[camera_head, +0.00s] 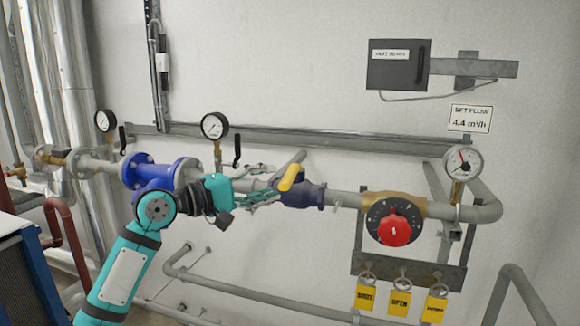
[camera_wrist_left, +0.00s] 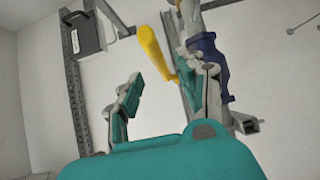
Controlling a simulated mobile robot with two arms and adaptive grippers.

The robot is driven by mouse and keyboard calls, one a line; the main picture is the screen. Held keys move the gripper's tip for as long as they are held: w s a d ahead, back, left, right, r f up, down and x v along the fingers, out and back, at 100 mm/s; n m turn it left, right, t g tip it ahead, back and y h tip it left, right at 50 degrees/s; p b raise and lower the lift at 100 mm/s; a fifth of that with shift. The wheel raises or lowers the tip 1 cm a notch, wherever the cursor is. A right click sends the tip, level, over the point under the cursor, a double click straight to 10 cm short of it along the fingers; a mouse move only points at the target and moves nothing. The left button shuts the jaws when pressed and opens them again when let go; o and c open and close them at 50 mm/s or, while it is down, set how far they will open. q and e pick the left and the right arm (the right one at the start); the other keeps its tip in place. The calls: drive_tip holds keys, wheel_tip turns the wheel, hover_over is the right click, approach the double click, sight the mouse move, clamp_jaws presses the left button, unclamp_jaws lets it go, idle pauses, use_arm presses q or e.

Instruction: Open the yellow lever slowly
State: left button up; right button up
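In the left wrist view the yellow lever (camera_wrist_left: 157,55) shows between the two open fingers, clear of the left one and close to the right one. I cannot tell whether it touches the right finger. The blue valve body (camera_wrist_left: 212,62) is to the right there. My right gripper is not in view.
A red knob (camera_head: 394,230) on a black dial is right of the valve, above yellow tags (camera_head: 400,301). Pressure gauges (camera_head: 214,126) stand over the pipe. A sign (camera_head: 470,119) reads 4.4 m³/h. A blue flanged fitting (camera_head: 150,172) is beside my left wrist.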

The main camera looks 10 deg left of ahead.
sight(290, 173)
use_arm(q)
drive_tip(key=p+x, duration=0.2)
drive_tip(key=x, duration=0.3)
drive_tip(key=shift+w+d+r, duration=0.15)
drive_tip(key=shift+d, duration=0.05)
drive_tip(key=shift+w+d, duration=0.25)
drive_tip(key=shift+w, duration=0.05)
clamp_jaws()
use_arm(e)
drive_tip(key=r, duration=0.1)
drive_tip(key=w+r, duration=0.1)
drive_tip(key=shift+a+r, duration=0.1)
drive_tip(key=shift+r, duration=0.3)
